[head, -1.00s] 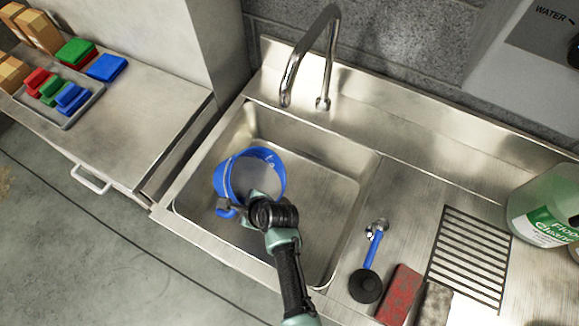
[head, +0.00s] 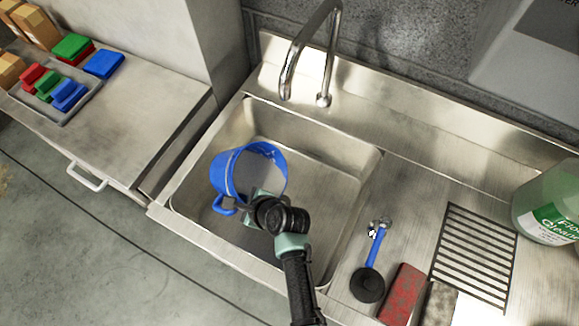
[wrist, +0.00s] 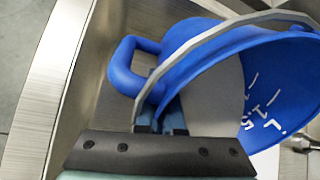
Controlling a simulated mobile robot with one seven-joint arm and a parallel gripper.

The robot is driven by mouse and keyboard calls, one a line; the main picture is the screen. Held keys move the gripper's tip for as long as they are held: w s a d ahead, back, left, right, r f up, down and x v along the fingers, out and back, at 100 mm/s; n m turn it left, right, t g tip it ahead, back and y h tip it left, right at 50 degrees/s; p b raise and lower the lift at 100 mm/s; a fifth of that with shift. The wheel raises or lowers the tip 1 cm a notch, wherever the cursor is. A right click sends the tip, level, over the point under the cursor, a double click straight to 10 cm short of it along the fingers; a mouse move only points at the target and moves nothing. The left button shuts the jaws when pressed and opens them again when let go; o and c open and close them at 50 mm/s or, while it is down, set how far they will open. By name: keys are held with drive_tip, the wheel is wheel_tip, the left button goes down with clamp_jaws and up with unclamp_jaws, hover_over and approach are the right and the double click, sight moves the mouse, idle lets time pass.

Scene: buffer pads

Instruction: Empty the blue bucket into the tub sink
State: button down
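The blue bucket (head: 221,178) is inside the tub sink (head: 325,190), at its left side, and leans over. A grey area fills much of its inside; I cannot tell for sure whether it is liquid. In the wrist view the bucket (wrist: 270,80) shows white volume marks on its inner wall, a blue side handle at left and a grey bail across its mouth. My gripper (head: 247,200) reaches in from the front. Its fingertips (wrist: 160,122) close at the bucket's near rim beside the bail; the exact contact is partly hidden.
A curved metal faucet (head: 300,55) rises behind the sink. Right of it lie a blue-handled tool (head: 371,262), a red sponge (head: 402,293), a drain grate (head: 474,255) and a green-labelled jug (head: 548,205). A counter at left holds a tray of colored blocks (head: 55,100).

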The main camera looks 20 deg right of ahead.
sight(227, 186)
drive_tip(key=shift+s+d+r+t+y+b, duration=0.15)
drive_tip(key=shift+r+t+y+b, duration=0.85)
drive_tip(key=shift+b, duration=2.65)
drive_tip(key=shift+s+d+r+t+y+b, duration=0.15)
drive_tip(key=shift+r+t+y+b, duration=0.15)
drive_tip(key=shift+r+t+b, duration=0.55)
drive_tip(key=shift+s+d+r+m+t+y+b, duration=0.2)
drive_tip(key=shift+s+t+b, duration=0.25)
drive_tip(key=shift+b, duration=0.3)
drive_tip(key=shift+s+d+r+m+t+y+b, duration=0.1)
drive_tip(key=shift+s+d+r+t+y+b, duration=0.2)
drive_tip(key=shift+b, duration=0.4)
drive_tip(key=shift+s+d+r+t+b, duration=0.1)
drive_tip(key=shift+s+r+t+b, duration=0.2)
drive_tip(key=shift+t+b, duration=0.4)
drive_tip(key=g+p, duration=0.1)
drive_tip(key=p, duration=0.1)
drive_tip(key=w+a+g+p, duration=0.1)
drive_tip(key=p, duration=0.1)
drive_tip(key=shift+w+h, duration=0.25)
drive_tip(key=shift+h, duration=0.05)
drive_tip(key=shift+w+a+f+g+h+p, duration=0.15)
drive_tip(key=shift+w+f+g+h+p, duration=0.15)
drive_tip(key=shift+f, duration=0.35)
drive_tip(key=shift+w+a+f+g+h+p, duration=0.1)
drive_tip(key=shift+f+g+h+p, duration=0.1)
drive_tip(key=shift+f+g+p, duration=0.3)
